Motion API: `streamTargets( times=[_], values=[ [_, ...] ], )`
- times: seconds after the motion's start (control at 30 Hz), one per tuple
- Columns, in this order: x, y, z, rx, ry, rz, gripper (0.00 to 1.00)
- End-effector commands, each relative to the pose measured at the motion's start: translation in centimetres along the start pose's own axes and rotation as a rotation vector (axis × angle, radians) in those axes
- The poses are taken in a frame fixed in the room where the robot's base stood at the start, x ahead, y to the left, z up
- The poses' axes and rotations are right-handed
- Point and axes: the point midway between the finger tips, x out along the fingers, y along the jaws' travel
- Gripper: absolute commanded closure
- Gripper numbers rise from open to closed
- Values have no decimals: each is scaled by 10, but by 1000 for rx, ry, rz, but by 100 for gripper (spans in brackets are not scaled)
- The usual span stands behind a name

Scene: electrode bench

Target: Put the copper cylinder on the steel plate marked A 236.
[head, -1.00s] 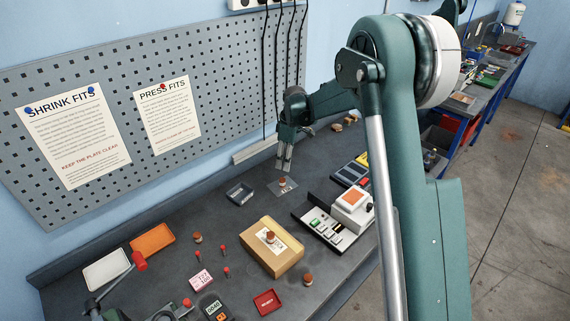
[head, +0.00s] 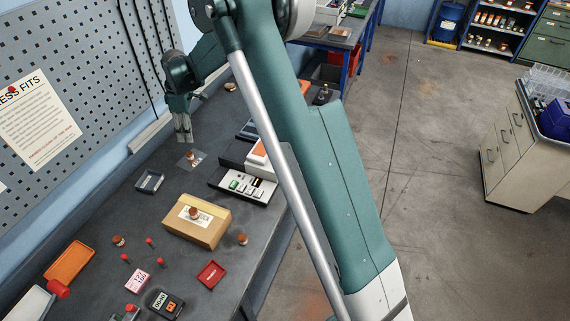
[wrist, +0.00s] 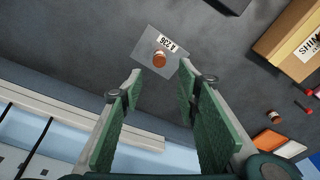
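A copper cylinder (head: 192,155) stands on the thin steel plate (head: 184,164) on the bench. In the wrist view the same copper cylinder (wrist: 159,59) stands on the plate (wrist: 145,72), beside a white label that reads A 236. My gripper (head: 184,140) is above and slightly behind the plate in the head view. In the wrist view my gripper (wrist: 159,76) is open and empty, its two green-padded fingers spread apart. The cylinder shows beyond the fingertips, clear of both fingers.
A cardboard box (head: 200,233) with another coppery piece (head: 195,212) on it stands nearer. Small red pegs (head: 137,272) and a red tray (head: 211,274) are in front.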

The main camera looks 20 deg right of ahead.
Motion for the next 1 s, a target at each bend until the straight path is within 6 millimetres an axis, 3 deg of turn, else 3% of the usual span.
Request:
streamTargets(
  times=[0.47,1.0],
  values=[
    [-89,-33,46,161,30,70,68],
    [-181,-91,112,371,81,158,68]
  ],
)
